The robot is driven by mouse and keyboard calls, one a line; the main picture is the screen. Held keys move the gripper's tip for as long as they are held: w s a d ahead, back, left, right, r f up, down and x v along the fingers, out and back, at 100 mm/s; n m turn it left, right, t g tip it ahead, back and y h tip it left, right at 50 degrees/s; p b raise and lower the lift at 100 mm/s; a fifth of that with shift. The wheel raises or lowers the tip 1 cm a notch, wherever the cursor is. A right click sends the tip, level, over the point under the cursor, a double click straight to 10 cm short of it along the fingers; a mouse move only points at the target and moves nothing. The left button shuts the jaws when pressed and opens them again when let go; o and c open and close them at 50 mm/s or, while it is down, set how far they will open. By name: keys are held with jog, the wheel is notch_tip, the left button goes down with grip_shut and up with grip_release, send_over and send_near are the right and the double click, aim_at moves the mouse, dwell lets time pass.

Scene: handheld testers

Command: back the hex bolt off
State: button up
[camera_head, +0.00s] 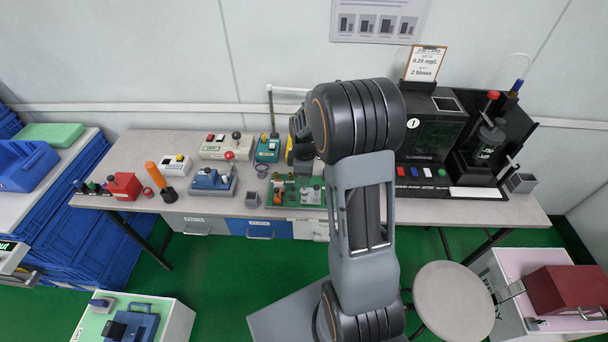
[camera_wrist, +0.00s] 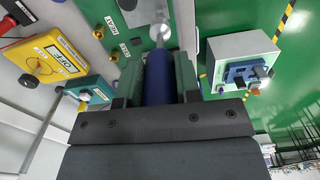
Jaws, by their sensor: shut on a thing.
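In the wrist view my gripper (camera_wrist: 158,66) is shut on a dark blue cylindrical handle (camera_wrist: 157,84), which sits between its two fingers. A silver metal part (camera_wrist: 160,35) shows just beyond the handle's far end, in front of a green board (camera_wrist: 128,28) with small white labels. I cannot make out the hex bolt itself, nor whether the silver part is the tool's end or touches a bolt. In the head view the green board (camera_head: 283,199) lies on the bench with small orange and grey fittings.
Left of the handle in the wrist view are a yellow meter (camera_wrist: 55,58) and a teal box (camera_wrist: 88,92). In the head view a black tester (camera_head: 428,135) stands right of my arm. A blue-grey fixture (camera_head: 212,181) and an orange-handled tool (camera_head: 155,174) stand left on the bench.

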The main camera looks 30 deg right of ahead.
jog(key=m, duration=0.2)
jog(key=r+m, duration=0.1)
jog(key=m, duration=0.4)
jog(key=shift+r, duration=0.3)
jog(key=m, duration=0.4)
jog(key=shift+r+m+p, duration=0.2)
jog(key=shift+m+p, duration=0.15)
jog(key=shift+m, duration=0.05)
jog(key=m, duration=0.6)
jog(key=shift+r+m, duration=0.1)
jog(key=shift+m, duration=0.2)
jog(key=m, duration=0.7)
jog(key=shift+a, duration=0.1)
jog(key=shift+f, duration=0.2)
jog(key=shift+f+b, duration=1.65)
jog(key=shift+f, duration=0.35)
